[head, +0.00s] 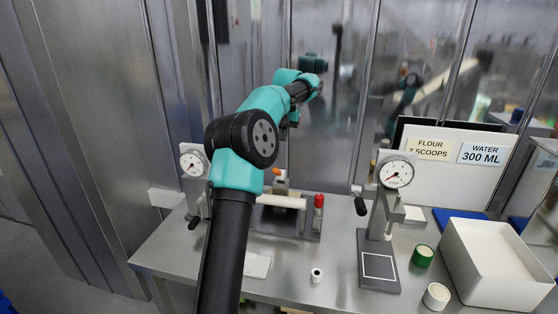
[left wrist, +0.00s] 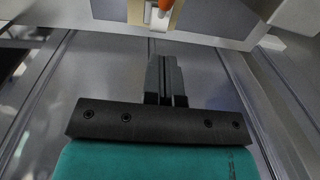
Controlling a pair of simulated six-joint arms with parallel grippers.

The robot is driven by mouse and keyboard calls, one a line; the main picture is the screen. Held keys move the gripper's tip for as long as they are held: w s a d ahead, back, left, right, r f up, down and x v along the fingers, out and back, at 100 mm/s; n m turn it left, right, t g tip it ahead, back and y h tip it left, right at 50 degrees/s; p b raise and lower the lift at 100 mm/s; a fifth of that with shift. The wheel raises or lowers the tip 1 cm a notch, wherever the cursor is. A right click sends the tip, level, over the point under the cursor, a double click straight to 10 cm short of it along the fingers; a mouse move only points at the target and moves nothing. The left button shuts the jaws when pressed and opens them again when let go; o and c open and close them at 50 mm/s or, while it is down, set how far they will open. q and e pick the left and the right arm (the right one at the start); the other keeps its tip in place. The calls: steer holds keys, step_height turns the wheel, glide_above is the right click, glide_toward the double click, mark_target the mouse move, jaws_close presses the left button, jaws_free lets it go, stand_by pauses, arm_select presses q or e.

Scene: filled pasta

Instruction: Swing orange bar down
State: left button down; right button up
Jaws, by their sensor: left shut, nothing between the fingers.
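A small orange piece (head: 279,174), which may be the tip of the orange bar, shows just behind the white roller (head: 280,201) on the bench. In the left wrist view an orange end (left wrist: 166,5) shows at the top edge, over a cream strip on a grey body; the rest is cut off. My left gripper (left wrist: 162,62) is shut and empty, its fingers pointing toward that orange end with a gap in the picture. In the head view my teal arm hides much of the bench's left part, and I cannot make out the fingertips clearly. My right gripper is not in view.
A gauge stand (head: 385,213) stands right of the roller, and another gauge (head: 193,163) stands left. A red-capped post (head: 318,208) is beside the roller. A white bin (head: 494,262) and two round containers are at right. Metal panels close the back.

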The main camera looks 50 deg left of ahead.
mark_target(278, 174)
arm_select(q)
steer(key=f, duration=0.3)
steer(key=s+f, duration=0.1)
steer(key=f, duration=0.3)
steer(key=shift+s, duration=0.2)
steer(key=shift+s+d+f, duration=0.2)
steer(key=shift+s+f, duration=0.4)
steer(key=shift+f, duration=0.2)
steer(key=shift+d, duration=0.1)
